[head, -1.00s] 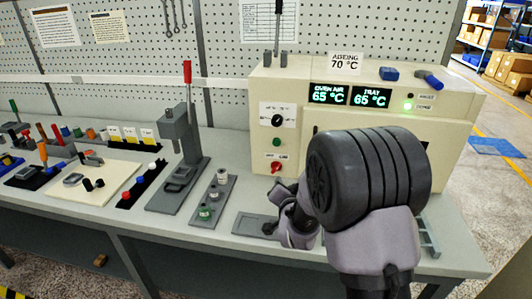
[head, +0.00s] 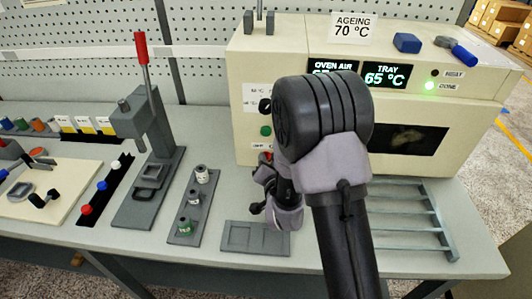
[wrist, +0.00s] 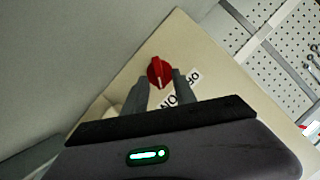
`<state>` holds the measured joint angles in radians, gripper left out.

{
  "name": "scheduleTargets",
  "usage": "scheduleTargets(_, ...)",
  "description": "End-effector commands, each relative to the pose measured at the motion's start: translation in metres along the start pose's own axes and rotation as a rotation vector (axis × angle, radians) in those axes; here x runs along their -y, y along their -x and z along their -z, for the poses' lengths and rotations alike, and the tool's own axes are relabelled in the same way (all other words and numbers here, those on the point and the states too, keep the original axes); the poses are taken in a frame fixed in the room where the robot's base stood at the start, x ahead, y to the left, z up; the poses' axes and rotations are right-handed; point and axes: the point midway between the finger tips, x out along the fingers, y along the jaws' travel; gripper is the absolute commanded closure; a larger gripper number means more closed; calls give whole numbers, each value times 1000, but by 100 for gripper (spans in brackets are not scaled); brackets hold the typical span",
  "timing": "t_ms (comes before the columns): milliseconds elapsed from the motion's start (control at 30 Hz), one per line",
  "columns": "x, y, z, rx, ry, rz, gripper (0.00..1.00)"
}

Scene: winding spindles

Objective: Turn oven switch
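The cream oven (head: 238,60) stands at the back right of the bench. Its red switch (head: 266,157) is low on the left of its front, mostly hidden behind my gripper in the head view. In the wrist view the red switch (wrist: 158,73) shows clearly, with a white label beside it. My gripper (wrist: 161,80) is open, with one finger at each side of the switch, and a little room shows between. I cannot tell whether either finger touches it. In the head view my gripper (head: 264,178) is close to the oven front.
A grey flat tray (head: 238,238) lies just below my gripper. A spool holder (head: 186,212) and a red-handled press (head: 150,130) stand to the left. A slatted rack (head: 415,215) is in front of the oven door. Displays (head: 384,75) read 65 °C.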

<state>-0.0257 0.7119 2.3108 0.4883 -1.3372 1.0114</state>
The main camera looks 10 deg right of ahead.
Motion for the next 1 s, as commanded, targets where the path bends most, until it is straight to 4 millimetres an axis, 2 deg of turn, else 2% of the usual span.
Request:
scheduleTargets(267,0,0,0,0,0,0,67)
scheduleTargets(433,0,0,0,0,1,0,99)
scheduleTargets(467,0,0,0,0,0,0,100)
scheduleTargets(767,0,0,0,-1,10,-3,100)
scheduleTargets(1000,2,0,-1,-1,96,-37,100)
